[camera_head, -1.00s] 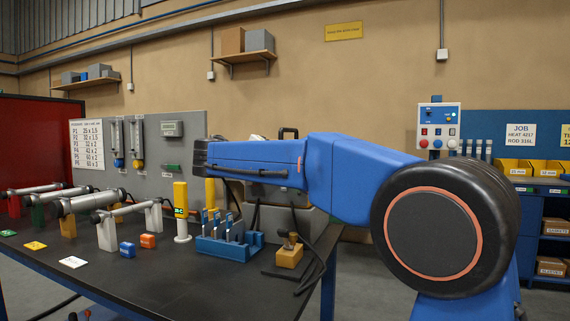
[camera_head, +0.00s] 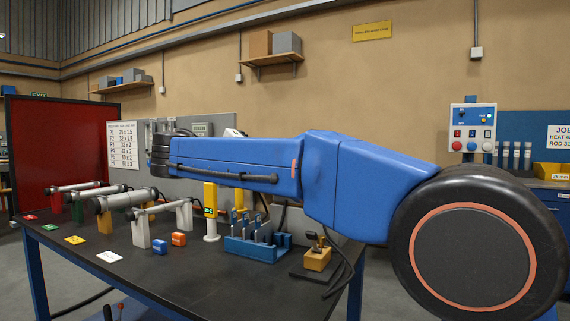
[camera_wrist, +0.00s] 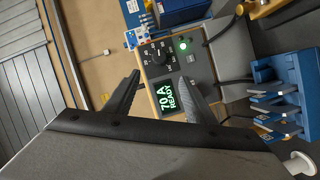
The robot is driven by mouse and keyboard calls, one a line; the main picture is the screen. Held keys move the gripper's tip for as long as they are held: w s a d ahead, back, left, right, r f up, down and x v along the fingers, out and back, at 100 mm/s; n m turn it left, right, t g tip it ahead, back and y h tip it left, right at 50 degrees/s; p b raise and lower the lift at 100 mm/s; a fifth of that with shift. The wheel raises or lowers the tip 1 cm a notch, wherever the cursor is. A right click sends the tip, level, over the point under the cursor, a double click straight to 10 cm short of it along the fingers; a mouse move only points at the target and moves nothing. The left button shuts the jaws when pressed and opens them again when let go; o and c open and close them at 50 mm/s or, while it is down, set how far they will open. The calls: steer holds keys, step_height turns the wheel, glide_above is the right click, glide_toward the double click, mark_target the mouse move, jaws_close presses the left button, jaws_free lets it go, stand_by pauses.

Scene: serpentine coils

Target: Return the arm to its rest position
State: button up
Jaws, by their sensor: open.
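My blue arm (camera_head: 235,158) stretches leftward above the table in the head view. Its far end is a black joint at the left, and my gripper is hidden in that view. In the wrist view my gripper (camera_wrist: 158,97) is open, with two dark fingers apart and nothing between them touching either one. Beyond the fingers is a grey machine (camera_wrist: 178,75) with a dial, a green light and a screen reading "70 A READY".
The black table (camera_head: 190,283) carries several pipes on stands (camera_head: 125,200), orange and blue blocks, a yellow post (camera_head: 210,200) and a blue rack (camera_head: 255,245). A yellow block (camera_head: 317,260) sits at the right end. A red panel (camera_head: 60,140) stands behind.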

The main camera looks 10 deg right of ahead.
steer(key=shift+s+a+r, duration=0.1)
steer(key=shift+s+a, duration=0.25)
steer(key=shift+a, duration=0.2)
steer(key=s+d+f+n+g+y, duration=0.1)
steer(key=s+d+f+y, duration=0.1)
steer(key=s+d+f, duration=0.35)
steer(key=s+d+f+g+y, duration=0.2)
steer(key=d+f, duration=0.4)
steer(key=d, duration=0.3)
steer(key=s+d+f+n+g+y, duration=0.1)
steer(key=s+d+f+y, duration=0.1)
steer(key=s+d+f, duration=0.35)
steer(key=s+d+f+m+y, duration=0.2)
steer(key=s+f+y, duration=0.6)
steer(key=s+f, duration=1.3)
step_height(320, 180, down, 4)
steer(key=shift+s+d+f+m, duration=0.1)
steer(key=shift+s+d+m, duration=0.15)
steer(key=shift+m, duration=0.65)
